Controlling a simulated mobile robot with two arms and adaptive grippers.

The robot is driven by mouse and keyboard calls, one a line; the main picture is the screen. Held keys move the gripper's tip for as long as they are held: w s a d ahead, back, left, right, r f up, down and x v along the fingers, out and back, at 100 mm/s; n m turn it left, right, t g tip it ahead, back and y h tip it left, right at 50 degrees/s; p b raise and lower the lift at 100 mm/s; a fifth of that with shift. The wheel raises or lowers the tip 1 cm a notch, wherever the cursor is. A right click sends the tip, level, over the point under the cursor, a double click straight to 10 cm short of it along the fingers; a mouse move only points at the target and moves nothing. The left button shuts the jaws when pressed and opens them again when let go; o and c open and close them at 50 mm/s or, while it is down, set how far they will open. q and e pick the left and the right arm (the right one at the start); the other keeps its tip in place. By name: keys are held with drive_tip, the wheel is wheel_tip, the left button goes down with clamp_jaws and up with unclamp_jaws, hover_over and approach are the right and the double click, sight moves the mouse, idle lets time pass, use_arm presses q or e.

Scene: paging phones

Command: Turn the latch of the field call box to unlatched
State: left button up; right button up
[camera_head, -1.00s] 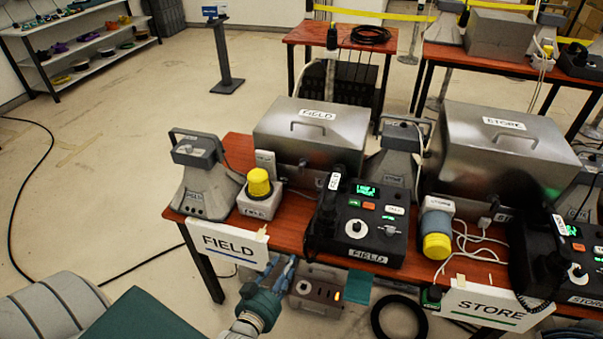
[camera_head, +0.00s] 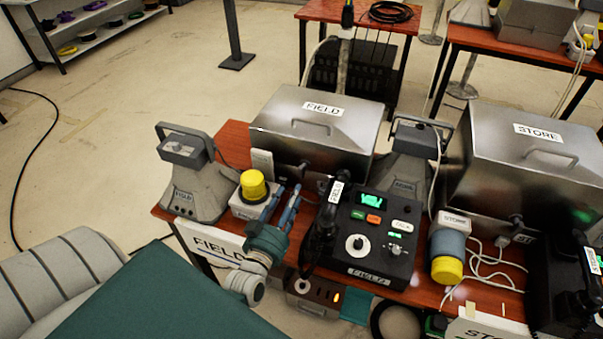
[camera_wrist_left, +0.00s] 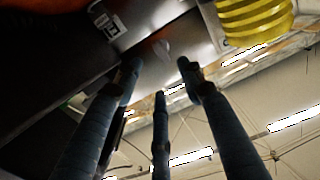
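The metal box labelled FIELD (camera_head: 325,130) stands shut on the red table, with a handle on its lid. A small dark fitting (camera_head: 305,164), perhaps its latch, shows on the front face; I cannot tell its setting. In the left wrist view the metal face (camera_wrist_left: 160,40) lies beyond the fingers, with a blurred fitting on it. My left gripper (camera_head: 284,203) is in front of the box, between the yellow beacon (camera_head: 253,184) and the black FIELD console (camera_head: 372,255). Its fingers (camera_wrist_left: 160,85) are spread, empty and apart from the box. My right gripper is out of view.
A grey horn speaker (camera_head: 188,180) stands left of the box. A handset (camera_head: 325,218) lies on the console's left side, close to my gripper. The white FIELD sign (camera_head: 215,243) hangs at the table edge. The STORE box (camera_head: 530,165) is at right.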

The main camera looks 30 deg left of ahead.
sight(302, 174)
use_arm(q)
drive_tip(key=x, duration=0.5)
drive_tip(key=shift+w+r, duration=0.1)
drive_tip(key=shift+r, duration=0.05)
drive_tip(key=x, duration=0.2)
drive_tip(key=shift+w+p, duration=0.3)
drive_tip(key=shift+w+a, duration=0.1)
drive_tip(key=shift+w, duration=0.05)
clamp_jaws()
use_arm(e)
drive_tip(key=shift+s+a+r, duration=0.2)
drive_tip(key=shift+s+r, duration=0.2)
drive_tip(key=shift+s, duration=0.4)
